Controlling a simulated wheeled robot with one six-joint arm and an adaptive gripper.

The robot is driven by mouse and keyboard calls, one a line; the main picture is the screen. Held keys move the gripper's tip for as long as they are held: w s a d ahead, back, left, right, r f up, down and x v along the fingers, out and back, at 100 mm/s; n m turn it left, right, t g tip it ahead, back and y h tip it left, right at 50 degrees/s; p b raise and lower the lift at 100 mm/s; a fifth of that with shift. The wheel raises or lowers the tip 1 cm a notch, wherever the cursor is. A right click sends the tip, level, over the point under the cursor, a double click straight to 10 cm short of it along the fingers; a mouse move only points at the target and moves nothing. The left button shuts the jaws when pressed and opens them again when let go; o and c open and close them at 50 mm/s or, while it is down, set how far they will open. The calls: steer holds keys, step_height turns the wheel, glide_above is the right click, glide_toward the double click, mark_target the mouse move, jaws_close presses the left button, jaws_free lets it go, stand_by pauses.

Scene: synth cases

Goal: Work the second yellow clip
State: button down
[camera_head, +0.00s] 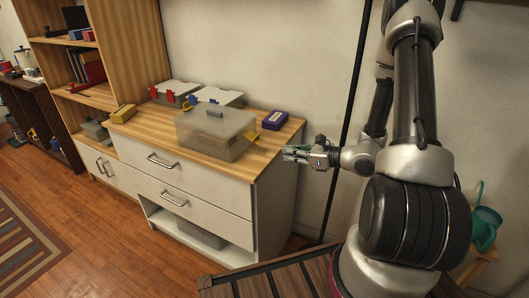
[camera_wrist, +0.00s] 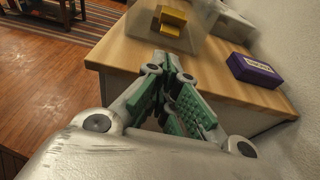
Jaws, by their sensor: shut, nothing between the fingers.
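A translucent box with a grey lid (camera_head: 215,121) stands on the dresser top. A yellow clip (camera_head: 251,135) is at its right end, on the side towards my gripper. In the wrist view this clip (camera_wrist: 171,21) shows close up on the box's end wall, sticking outward. A small yellow piece (camera_head: 187,104) shows at the box's far left, partly hidden, and I cannot tell its position. My gripper (camera_head: 288,153) is off the dresser's right edge, apart from the box. In the wrist view its green-padded fingers (camera_wrist: 174,62) are shut with nothing between them, pointing towards the clip.
A purple box (camera_head: 275,120) lies right of the translucent box, near the wall. Behind stand a bin with red clips (camera_head: 175,92) and a bin with a blue clip (camera_head: 217,96). A yellow block (camera_head: 123,113) lies at the left edge. The dresser top's (camera_head: 262,152) front right is bare.

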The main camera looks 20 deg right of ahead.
mark_target(265, 159)
steer(key=x, duration=1)
steer(key=shift+d, duration=0.1)
